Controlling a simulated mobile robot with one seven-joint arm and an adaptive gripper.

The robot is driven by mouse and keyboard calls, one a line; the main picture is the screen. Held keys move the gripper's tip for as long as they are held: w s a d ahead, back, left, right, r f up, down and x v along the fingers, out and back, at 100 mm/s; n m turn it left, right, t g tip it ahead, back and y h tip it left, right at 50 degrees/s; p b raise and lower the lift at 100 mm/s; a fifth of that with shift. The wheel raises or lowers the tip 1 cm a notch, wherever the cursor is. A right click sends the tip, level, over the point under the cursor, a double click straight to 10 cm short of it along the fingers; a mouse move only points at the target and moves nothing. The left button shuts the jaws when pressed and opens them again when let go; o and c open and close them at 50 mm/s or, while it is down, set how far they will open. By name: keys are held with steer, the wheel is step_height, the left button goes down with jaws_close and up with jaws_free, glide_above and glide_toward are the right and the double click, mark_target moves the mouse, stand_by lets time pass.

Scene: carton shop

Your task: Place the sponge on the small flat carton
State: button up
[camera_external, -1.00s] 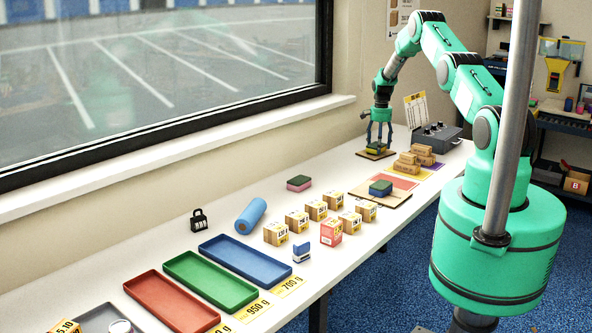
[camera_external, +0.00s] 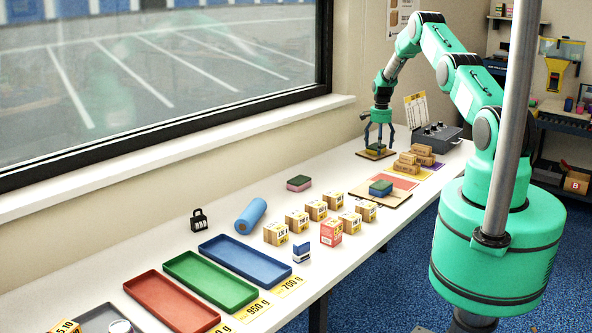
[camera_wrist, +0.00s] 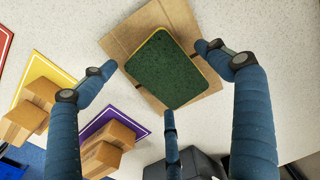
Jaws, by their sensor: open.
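A sponge with a dark green top and yellow edge lies flat on the small flat carton, seen in the wrist view as the sponge (camera_wrist: 163,70) and brown carton (camera_wrist: 128,34). In the external view the sponge (camera_external: 375,147) and small flat carton (camera_external: 367,156) are at the far end of the bench. My gripper (camera_external: 378,143) is just above them, fingers down. In the wrist view my gripper (camera_wrist: 160,82) is open, its three fingers spread around the sponge. The right and lower fingertips are close to its edges; contact cannot be told. The sponge's underside is hidden.
Small brown boxes (camera_external: 415,161) and a dark grey device (camera_external: 436,137) stand close by. A green-and-blue sponge (camera_external: 381,187) lies on a larger flat carton (camera_external: 397,201). A green-and-pink sponge (camera_external: 299,183) lies on the bench. Bare bench lies left of my gripper.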

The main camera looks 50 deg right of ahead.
step_height(320, 180, up, 12)
stand_by(0.7)
steer(key=shift+r, duration=0.1)
stand_by(0.4)
